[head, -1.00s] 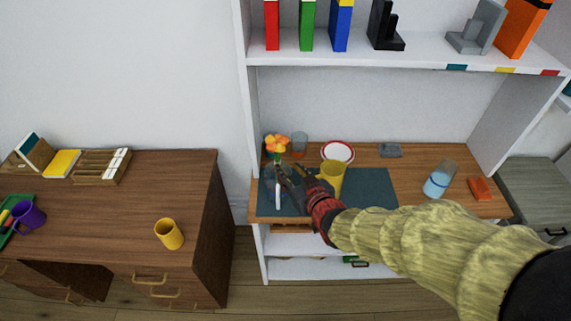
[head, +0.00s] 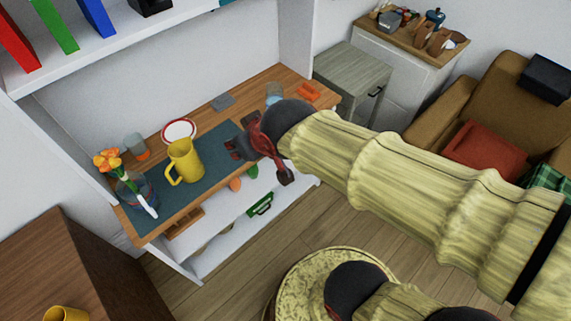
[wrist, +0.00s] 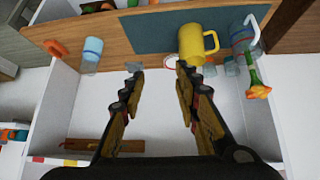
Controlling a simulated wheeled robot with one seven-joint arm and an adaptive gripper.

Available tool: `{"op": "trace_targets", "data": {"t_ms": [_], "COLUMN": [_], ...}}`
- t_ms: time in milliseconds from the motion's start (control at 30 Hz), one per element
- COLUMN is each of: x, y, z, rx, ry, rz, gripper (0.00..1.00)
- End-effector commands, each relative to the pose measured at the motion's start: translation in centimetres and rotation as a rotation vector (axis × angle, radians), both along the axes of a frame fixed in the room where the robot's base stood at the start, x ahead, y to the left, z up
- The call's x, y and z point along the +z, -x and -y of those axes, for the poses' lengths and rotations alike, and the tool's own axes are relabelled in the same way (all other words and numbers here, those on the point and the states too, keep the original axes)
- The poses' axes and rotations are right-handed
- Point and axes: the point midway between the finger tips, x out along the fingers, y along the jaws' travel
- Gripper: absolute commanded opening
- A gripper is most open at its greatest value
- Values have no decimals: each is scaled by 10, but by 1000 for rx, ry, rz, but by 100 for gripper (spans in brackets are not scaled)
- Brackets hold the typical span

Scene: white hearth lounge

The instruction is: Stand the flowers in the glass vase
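The orange flowers (head: 107,161) show at the left end of the wooden shelf top. In the wrist view the flowers (wrist: 257,91) and the vase (wrist: 242,36) are at the upper right, with the stem overlapping the glass. My gripper (head: 234,149) is to the right of the yellow jug and apart from the vase. In the wrist view my gripper (wrist: 158,68) is open and empty.
A yellow jug (head: 186,161) stands on the dark mat (head: 213,150) between my gripper and the vase. Behind are a red-rimmed plate (head: 179,130) and a small glass (head: 135,144). A blue-filled glass (wrist: 92,50) and an orange block (head: 308,92) are toward the right end.

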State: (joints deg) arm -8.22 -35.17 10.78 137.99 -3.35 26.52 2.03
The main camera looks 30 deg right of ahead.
Motion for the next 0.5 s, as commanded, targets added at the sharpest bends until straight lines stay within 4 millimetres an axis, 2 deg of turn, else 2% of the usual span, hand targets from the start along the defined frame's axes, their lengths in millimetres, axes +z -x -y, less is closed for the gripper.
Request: {"op": "trace_targets", "data": {"t_ms": [33, 100, 200, 333, 500], "x": [9, 13, 15, 16, 15], "y": [23, 54, 88, 111, 116], "z": [17, 31, 42, 48, 48], "rx": [-43, -82, -120, -141, -144], "ry": [-2, -4, -11, -15, -17], "rz": [-33, -90, -153, -197, -208], "gripper": [32, 32, 32, 32, 32]}}
